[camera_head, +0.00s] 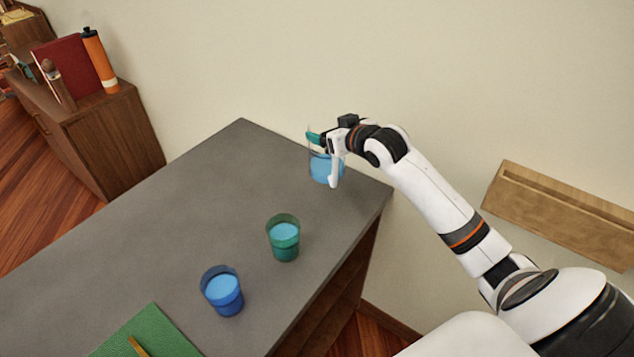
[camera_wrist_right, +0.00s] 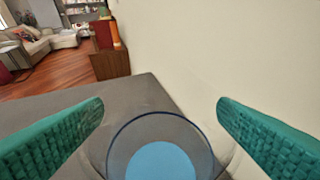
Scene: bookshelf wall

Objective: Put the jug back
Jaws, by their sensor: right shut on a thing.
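The clear jug (camera_head: 321,168), holding blue liquid, stands upright at the far right corner of the grey table (camera_head: 200,190), close to the wall. My right gripper (camera_head: 325,147) is at the jug's upper part, shut on it. In the right wrist view the jug's round rim and blue liquid (camera_wrist_right: 160,163) show low between the two teal finger pads, which are set wide apart. Whether the jug's base touches the table is hard to tell. My left gripper is not in view.
A green glass (camera_head: 284,238) and a blue glass (camera_head: 222,291), both with blue liquid, stand nearer on the table. A green mat (camera_head: 150,335) lies at the front. A wooden wall shelf (camera_head: 560,215) is at right. A brown cabinet (camera_head: 110,140) stands far left. The table's left half is clear.

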